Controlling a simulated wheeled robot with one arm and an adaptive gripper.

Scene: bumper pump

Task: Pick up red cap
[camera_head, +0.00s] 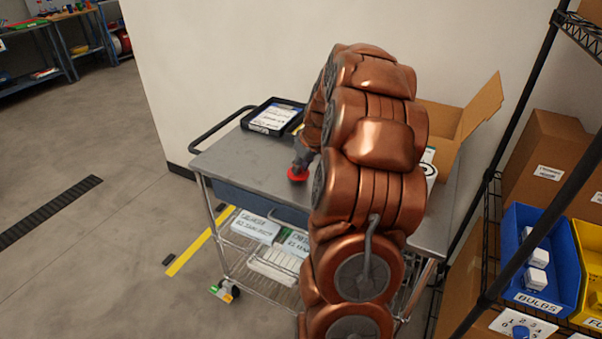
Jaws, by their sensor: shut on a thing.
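The red cap (298,174) shows at the tip of my gripper (301,167), low over the grey top of the cart (240,165). My gripper is shut on the red cap and points downward. I cannot tell whether the cap touches the cart top or is a little above it. My copper-coloured arm hides much of the right half of the cart and part of the gripper.
A black tray (272,117) with a white label sits at the cart's back. An open cardboard box (450,120) stands at the right end. White boxes (257,226) lie on the lower shelf. A rack with blue (540,265) and yellow bins is at right. The cart top's left part is clear.

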